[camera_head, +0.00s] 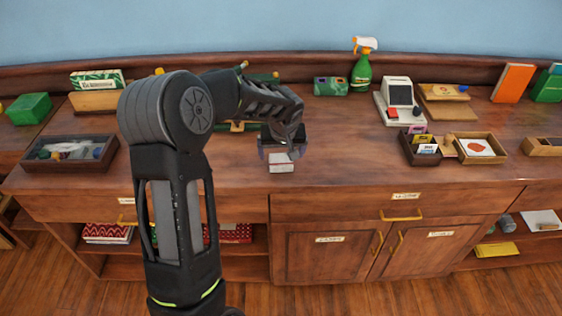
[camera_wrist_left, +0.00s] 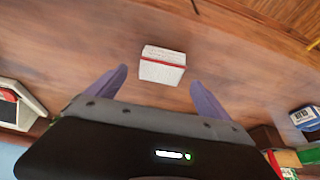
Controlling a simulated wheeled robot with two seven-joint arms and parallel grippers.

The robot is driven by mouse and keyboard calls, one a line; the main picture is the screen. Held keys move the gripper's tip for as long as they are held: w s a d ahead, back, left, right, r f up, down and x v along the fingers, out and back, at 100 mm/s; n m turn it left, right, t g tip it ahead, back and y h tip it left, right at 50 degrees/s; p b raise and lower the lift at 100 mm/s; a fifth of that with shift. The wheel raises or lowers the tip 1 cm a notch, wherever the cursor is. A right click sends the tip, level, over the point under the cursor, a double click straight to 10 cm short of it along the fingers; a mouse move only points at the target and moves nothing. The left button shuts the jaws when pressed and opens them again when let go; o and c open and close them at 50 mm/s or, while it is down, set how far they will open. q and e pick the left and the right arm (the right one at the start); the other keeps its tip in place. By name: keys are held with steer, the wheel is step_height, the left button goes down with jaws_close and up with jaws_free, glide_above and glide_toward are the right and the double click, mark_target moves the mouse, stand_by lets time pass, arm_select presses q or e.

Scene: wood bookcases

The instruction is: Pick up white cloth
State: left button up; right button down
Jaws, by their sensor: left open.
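The white cloth (camera_head: 281,163) looks like a small, neat white block with a red stripe and lies on the wooden counter top. My left gripper (camera_head: 279,148) is open and empty, over the counter at the cloth's far side. Its two purple-grey fingers (camera_wrist_left: 158,80) are spread to either side of the cloth's line, and I see no contact. My right gripper is not in view.
A dark tray of small items (camera_head: 70,152) stands at left. A cash register (camera_head: 398,98), a card box (camera_head: 420,150) and a wooden tray (camera_head: 500,155) stand at right. A green spray bottle (camera_head: 361,73) is at the back. The counter right of the cloth is clear.

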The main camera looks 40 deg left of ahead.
mark_target(281, 158)
arm_select(q)
steer(key=p+x, duration=0.1)
steer(key=x, duration=0.3)
steer(key=shift+f, duration=0.2)
stand_by(0.3)
steer(key=c, duration=1.4)
steer(key=shift+r, duration=0.1)
step_height(281, 158, up, 10)
steer(key=shift+f+b, duration=0.1)
steer(key=shift+b, duration=0.5)
